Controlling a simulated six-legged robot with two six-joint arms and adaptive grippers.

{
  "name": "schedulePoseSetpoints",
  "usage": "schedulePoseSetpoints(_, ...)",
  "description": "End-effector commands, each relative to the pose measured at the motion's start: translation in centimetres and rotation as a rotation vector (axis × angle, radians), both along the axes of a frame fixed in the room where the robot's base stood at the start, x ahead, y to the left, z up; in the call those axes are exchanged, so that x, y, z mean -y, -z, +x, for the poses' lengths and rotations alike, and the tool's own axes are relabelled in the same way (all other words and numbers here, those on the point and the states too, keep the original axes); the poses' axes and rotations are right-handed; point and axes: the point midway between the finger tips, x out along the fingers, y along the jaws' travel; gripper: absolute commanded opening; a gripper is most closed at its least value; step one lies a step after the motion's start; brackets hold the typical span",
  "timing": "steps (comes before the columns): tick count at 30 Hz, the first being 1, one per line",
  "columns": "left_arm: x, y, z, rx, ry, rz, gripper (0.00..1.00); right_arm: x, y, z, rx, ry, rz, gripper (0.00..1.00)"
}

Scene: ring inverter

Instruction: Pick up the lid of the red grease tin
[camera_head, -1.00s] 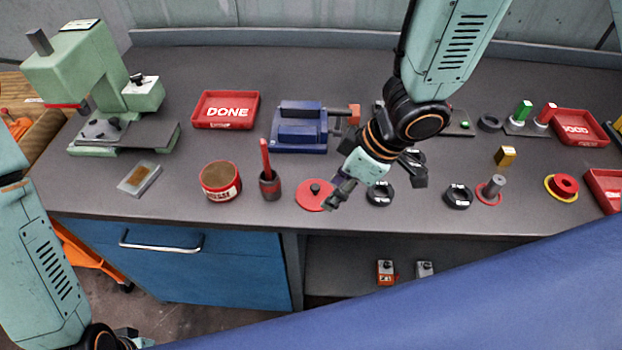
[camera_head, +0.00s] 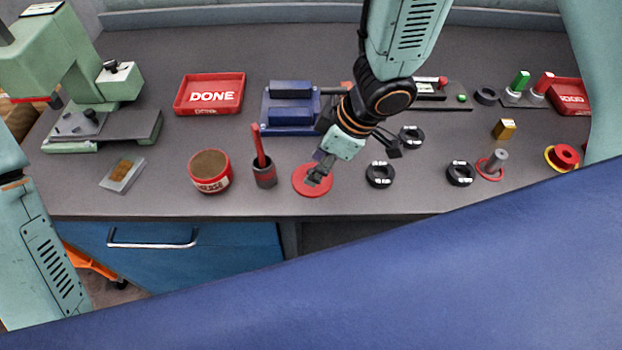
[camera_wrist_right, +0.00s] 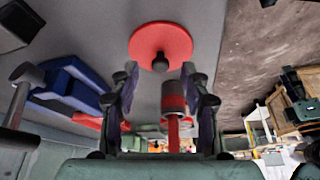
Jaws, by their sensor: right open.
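The red lid (camera_head: 312,189) is a flat disc with a dark knob, lying on the bench right of the brush pot. It also shows in the right wrist view (camera_wrist_right: 160,44), ahead of the fingers, with its knob between their lines. The open red grease tin (camera_head: 210,171) stands further left, with brown grease inside. My right gripper (camera_head: 318,172) is over the lid and hides its knob in the head view. In the right wrist view my right gripper (camera_wrist_right: 162,82) is open and empty, its fingers apart. My left gripper is not in view; only my left arm shows.
A dark pot with a red-handled brush (camera_head: 264,172) stands close left of the lid. A blue vise (camera_head: 290,108) is behind it. Black rings (camera_head: 380,174) lie to the right. A DONE tray (camera_head: 210,93) sits at the back. The bench's front edge is near.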

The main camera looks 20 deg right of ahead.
Motion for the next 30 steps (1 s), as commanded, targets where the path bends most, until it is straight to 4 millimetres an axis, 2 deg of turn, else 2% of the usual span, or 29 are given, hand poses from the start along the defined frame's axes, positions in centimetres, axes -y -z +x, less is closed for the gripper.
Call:
schedulePoseSetpoints(1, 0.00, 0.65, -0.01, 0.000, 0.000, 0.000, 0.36, -0.27, 1.08, 0.11, -0.001, -0.003, -0.003, 0.46)
schedulePoseSetpoints(3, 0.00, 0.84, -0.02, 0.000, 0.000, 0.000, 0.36, -0.49, 1.54, 0.29, 0.000, -0.002, -0.002, 0.46)
schedulePoseSetpoints(10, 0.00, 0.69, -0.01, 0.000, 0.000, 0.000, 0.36, -0.65, 1.42, 0.57, 0.000, 0.000, -0.001, 0.46)
schedulePoseSetpoints(26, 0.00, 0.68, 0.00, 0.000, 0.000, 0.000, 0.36, -0.64, 1.41, 0.54, -0.001, 0.000, -0.001, 0.01)
schedulePoseSetpoints(30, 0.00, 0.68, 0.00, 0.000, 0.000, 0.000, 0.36, -0.63, 1.43, 0.54, 0.000, 0.000, -0.001, 0.00)
